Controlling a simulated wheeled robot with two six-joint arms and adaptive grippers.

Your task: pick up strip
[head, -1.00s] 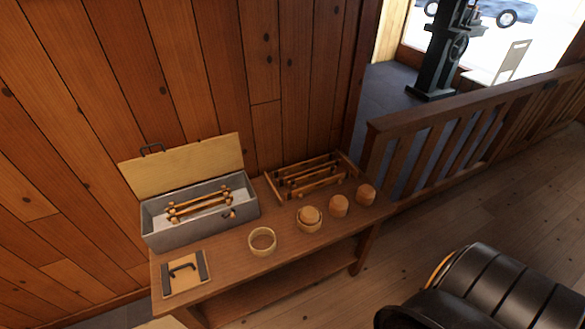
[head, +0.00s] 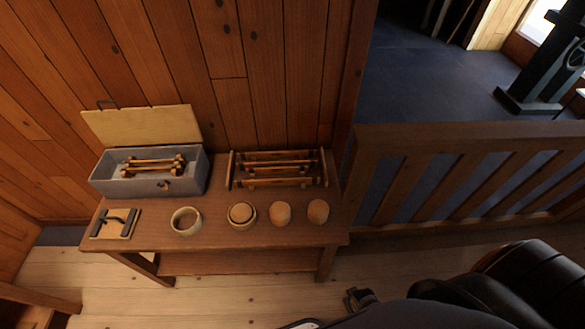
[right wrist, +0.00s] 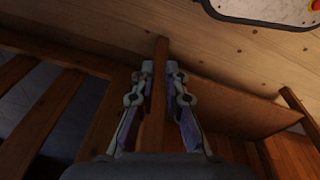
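I cannot tell for certain which thing is the strip. On the bench, a small square wooden plate (head: 128,229) at the front left carries dark strips and a dark handle. A grey open box (head: 190,178) with its pale lid raised holds several spindle-like turned pieces (head: 153,166). My right gripper (right wrist: 161,72) shows in the right wrist view with its fingers apart. A wooden bar lies in line with the gap, and nothing is clearly gripped. My left gripper is not in view.
The bench (head: 260,236) also holds a wooden rack (head: 325,168) with rods, a ring (head: 174,223), a round piece in a bowl (head: 241,213) and two rounded wooden pieces (head: 318,211). A slatted railing (head: 450,140) stands at right.

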